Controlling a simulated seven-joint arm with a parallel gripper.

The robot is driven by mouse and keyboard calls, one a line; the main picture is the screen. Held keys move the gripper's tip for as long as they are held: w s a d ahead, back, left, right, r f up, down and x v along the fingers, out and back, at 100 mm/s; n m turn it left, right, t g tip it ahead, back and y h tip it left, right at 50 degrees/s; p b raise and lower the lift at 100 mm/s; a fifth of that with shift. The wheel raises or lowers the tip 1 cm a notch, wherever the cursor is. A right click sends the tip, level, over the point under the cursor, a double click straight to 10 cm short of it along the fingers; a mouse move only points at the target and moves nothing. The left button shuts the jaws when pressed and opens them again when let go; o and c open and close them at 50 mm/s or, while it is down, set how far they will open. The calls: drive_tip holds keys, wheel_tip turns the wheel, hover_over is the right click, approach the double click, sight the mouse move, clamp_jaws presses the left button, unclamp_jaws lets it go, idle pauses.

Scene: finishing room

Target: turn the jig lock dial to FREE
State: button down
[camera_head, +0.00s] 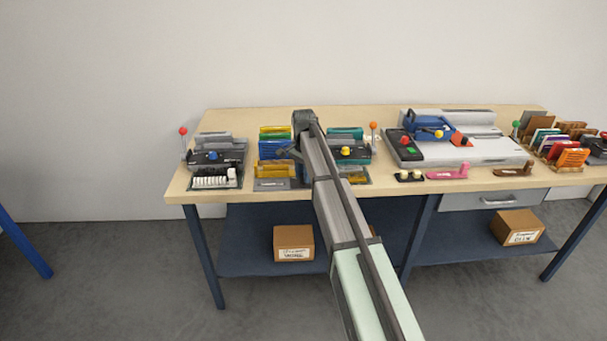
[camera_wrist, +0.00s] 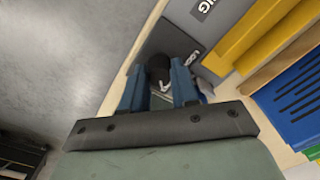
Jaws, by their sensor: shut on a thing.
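The jig lock dial (camera_wrist: 159,68) is a small dark round knob with a white mark, seen in the wrist view. It sits on a dark plate (camera_wrist: 184,45) with partly legible lettering near the table edge. My gripper (camera_wrist: 158,84) has its two blue fingers on either side of the dial, shut on it. The white mark shows between the fingers; which setting it points to cannot be read. In the head view my arm hides the dial and most of the gripper.
Yellow slabs (camera_wrist: 250,38) and a grooved blue block (camera_wrist: 292,100) stand close to the right of my gripper in the wrist view. In the head view, a black fixture with a blue knob (camera_head: 213,155) stands left, and a grey machine (camera_head: 485,151) stands right.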

drive_tip(key=c, duration=0.9)
unclamp_jaws()
drive_tip(key=shift+o, duration=0.2)
wheel_tip(320, 180, up, 14)
drive_tip(key=shift+f, duration=0.1)
